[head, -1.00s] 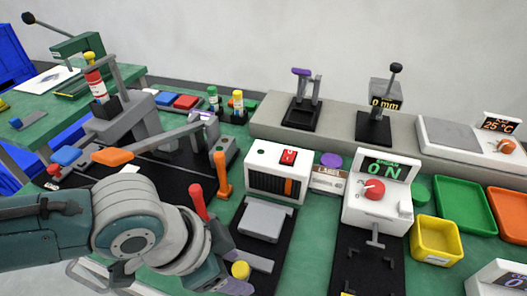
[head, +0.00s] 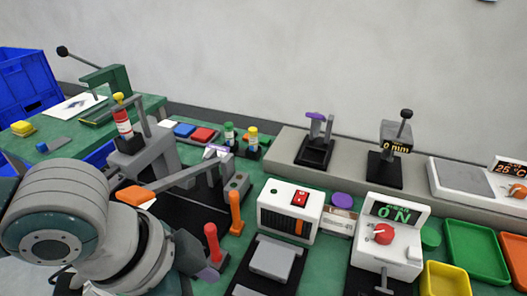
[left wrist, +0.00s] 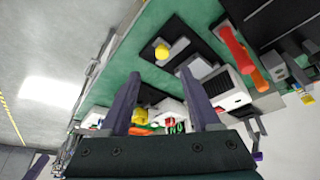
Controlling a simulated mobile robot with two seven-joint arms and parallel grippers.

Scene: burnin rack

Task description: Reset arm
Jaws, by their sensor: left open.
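My left arm comes in from the left of the head view, its large rounded joints filling the lower left corner. Its gripper (head: 208,272) is low in that view, beside the red upright handle (head: 212,243), and mostly hidden behind my own wrist. In the left wrist view the two purple fingers (left wrist: 160,90) stand apart with nothing held between them. My right gripper is not in view.
An orange handle (head: 236,212) and a white box with a red switch (head: 290,210) stand right of the gripper. A press with a green "0 N" display (head: 395,212) and a yellow bin (head: 446,279) are farther right. A grey fixture (head: 135,160) holds a red bottle (head: 122,122).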

